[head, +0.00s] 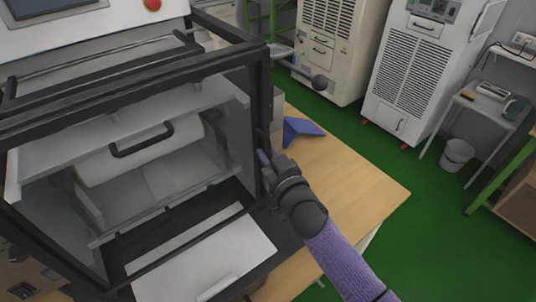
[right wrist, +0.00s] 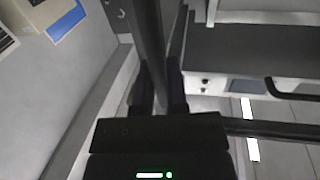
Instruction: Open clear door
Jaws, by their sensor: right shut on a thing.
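The clear door has a black frame (head: 257,105) on the front of a white and grey machine (head: 110,30). Its clear pane is hard to make out, and I cannot tell whether the door is fully shut. My right gripper (head: 265,158) is at the frame's right upright, about halfway down. In the right wrist view my right gripper (right wrist: 158,92) has its two dark fingers on either side of a dark upright bar (right wrist: 148,35), shut on it. The contact itself is partly hidden by the gripper body. My left gripper is in neither view.
Inside the machine is a white block with a black handle (head: 142,140). A blue object (head: 303,130) lies on the wooden table (head: 375,185).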

